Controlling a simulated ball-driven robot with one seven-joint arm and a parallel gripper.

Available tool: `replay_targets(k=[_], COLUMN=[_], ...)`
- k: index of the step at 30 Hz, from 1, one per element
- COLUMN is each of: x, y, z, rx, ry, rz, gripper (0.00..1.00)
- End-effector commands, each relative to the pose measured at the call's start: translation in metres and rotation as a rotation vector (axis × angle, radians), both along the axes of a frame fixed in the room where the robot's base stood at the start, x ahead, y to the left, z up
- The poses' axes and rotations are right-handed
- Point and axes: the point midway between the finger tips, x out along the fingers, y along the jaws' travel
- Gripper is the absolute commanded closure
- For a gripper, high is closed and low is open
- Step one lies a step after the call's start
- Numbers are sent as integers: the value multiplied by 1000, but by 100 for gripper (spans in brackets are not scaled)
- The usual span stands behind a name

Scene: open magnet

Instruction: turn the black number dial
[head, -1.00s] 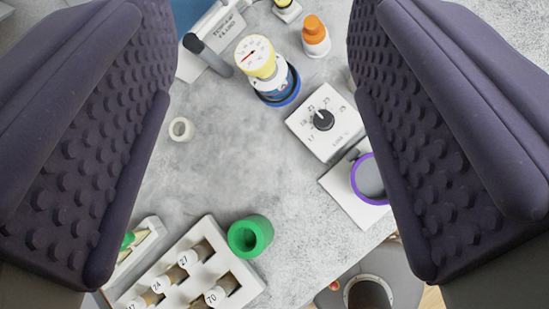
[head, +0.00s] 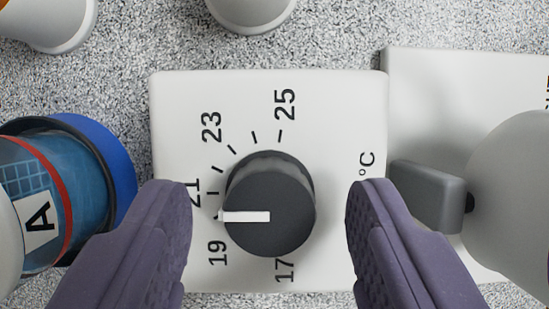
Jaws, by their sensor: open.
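The black number dial (head: 285,215) sits on a white square plate (head: 345,110) marked 17, 19, 21, 23, 25 and °C. Its white pointer line points left, between 19 and 21. My gripper (head: 268,205) is open, with one purple padded finger on each side of the dial. Gaps show between the dial and both fingers, so neither touches it in this view. The left finger covers part of the plate's left edge and the number 21. The right finger covers part of the plate's right side.
A blue-ringed container with an "A" label (head: 40,215) stands close on the left. On the right, a white block (head: 450,75) adjoins the plate, with a grey lever (head: 430,195) and a pale rounded body (head: 515,185). Two pale round bases stand along the top edge.

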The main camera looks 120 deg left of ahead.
Motion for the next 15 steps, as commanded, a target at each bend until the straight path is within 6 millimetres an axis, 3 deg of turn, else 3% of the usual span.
replay_targets(k=[10,15], x=[1,2], y=[-3,-3], z=[-7,-6], rx=[1,0], ry=[0,-1], rz=[0,0], gripper=[43,80])
